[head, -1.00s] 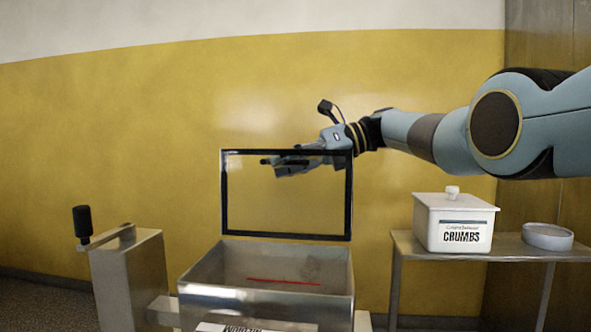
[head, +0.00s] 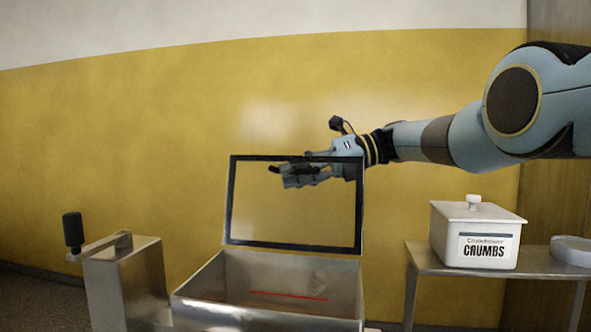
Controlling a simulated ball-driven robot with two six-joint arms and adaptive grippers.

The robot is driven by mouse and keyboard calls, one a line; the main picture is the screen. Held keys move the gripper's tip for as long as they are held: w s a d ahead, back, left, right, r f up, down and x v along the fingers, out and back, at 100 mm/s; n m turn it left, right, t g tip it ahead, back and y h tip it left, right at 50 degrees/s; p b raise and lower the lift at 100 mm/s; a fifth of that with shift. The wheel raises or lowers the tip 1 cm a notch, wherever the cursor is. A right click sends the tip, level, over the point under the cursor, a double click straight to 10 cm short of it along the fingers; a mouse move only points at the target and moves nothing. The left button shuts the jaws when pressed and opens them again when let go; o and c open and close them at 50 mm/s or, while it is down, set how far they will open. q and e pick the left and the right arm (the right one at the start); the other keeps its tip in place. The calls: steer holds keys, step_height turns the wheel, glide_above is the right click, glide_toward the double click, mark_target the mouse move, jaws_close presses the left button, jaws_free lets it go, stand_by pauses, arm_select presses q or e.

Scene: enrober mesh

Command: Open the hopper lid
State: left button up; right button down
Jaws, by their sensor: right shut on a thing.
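The hopper lid (head: 293,246), a clear panel in a dark frame, stands raised and nearly upright at the back edge of the hopper (head: 262,272). The hopper is an open steel box with a red line across its inside. My right gripper (head: 285,174) is at the lid's upper part, reaching in from the right, its fingers seen partly through the panel. It is shut on the hopper lid near its top edge; the exact contact is hard to make out. My left gripper is out of view.
A white crumbs box (head: 447,235) with a knobbed lid stands on a steel side table (head: 425,262) at the right, beside a shallow round dish (head: 571,251). A steel post with a black-handled crank (head: 73,230) stands left of the hopper. A yellow wall is behind.

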steer(key=shift+f, duration=0.2)
stand_by(0.3)
steer(key=c, duration=1.6)
jaws_free()
steer(key=shift+c, duration=0.2)
steer(key=shift+r, duration=0.1)
